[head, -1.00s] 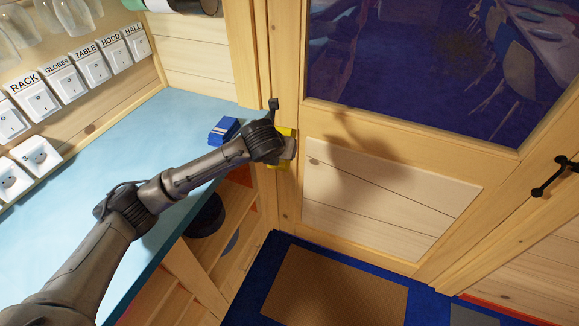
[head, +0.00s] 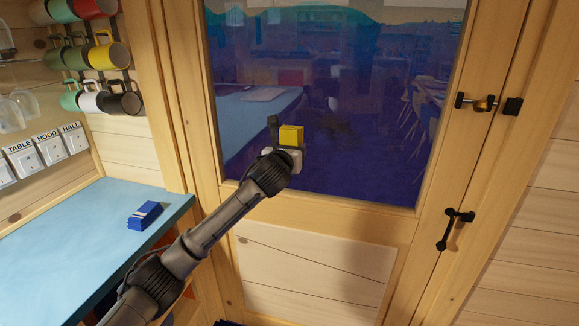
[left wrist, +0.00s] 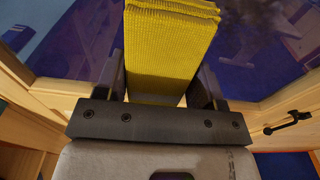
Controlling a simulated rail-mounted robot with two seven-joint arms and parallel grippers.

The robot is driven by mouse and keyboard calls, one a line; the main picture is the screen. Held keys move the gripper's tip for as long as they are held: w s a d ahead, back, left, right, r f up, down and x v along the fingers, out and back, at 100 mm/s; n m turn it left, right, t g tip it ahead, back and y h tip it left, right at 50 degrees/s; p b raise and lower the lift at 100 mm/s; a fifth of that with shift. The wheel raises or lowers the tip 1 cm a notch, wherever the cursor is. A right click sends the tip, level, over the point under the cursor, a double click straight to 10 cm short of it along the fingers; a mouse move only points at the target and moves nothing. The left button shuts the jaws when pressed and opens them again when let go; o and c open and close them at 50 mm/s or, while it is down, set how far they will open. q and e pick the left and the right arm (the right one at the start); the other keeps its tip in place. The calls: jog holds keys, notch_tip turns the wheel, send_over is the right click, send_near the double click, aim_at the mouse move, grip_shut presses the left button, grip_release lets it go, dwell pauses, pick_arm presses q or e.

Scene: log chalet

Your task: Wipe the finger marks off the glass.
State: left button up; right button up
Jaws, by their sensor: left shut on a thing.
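My left gripper (head: 284,152) is shut on a yellow folded cloth (head: 291,136) and holds it up in front of the lower part of the door's glass pane (head: 350,70). I cannot tell whether the cloth touches the glass. In the left wrist view the ribbed yellow cloth (left wrist: 168,50) stands between the two dark fingers (left wrist: 165,85), with the glass behind it. The glass is dark blue and reflects the room; I cannot make out clear finger marks on it. My right gripper is not in view.
The wooden door frame (head: 320,215) surrounds the glass. A black latch (head: 477,102) and a black handle (head: 455,228) are at its right. The blue counter (head: 75,230) at left bears a blue pack (head: 145,215). Mugs (head: 103,57) hang above it.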

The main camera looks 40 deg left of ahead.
aim_at(297, 141)
pick_arm(q)
jog(key=shift+a+f, duration=0.1)
jog(key=shift+w+t, duration=0.25)
jog(key=shift+t, duration=0.15)
jog(key=shift+b+x, duration=0.45)
jog(key=shift+x, duration=0.65)
jog(key=shift+b+x, duration=0.3)
jog(key=shift+x, duration=1.3)
jog(key=shift+w, duration=0.15)
jog(key=shift+p+x, duration=0.9)
jog(key=shift+p, duration=0.1)
